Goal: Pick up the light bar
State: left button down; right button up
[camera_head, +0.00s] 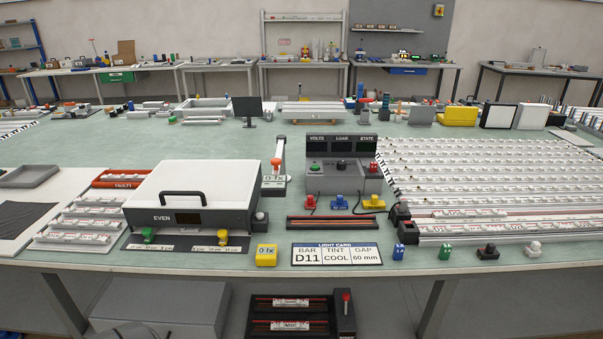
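Many white light bars (480,165) lie in close parallel rows on the right of the green table (560,262). Shorter white bars (90,212) lie in several rows at the left. A light card (336,254) at the front edge reads BAR D11, TINT COOL, GAP 60 mm. The print on the bars is too small to read, so I cannot tell which one is D11. A long dark holder with a red line (333,222) lies behind the card.
A white box marked EVEN (195,190) with a black handle stands left of centre. A console with a green knob (342,168) stands at the middle. Small coloured blocks, including a yellow one (266,255), line the front edge. Dark trays (290,318) sit below the table.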

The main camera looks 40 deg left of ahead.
aim_at(85, 239)
jog(key=u, duration=2.9)
jog(key=i+j, duration=0.3)
jog(key=i, duration=0.15)
jog(key=l+z, duration=0.05)
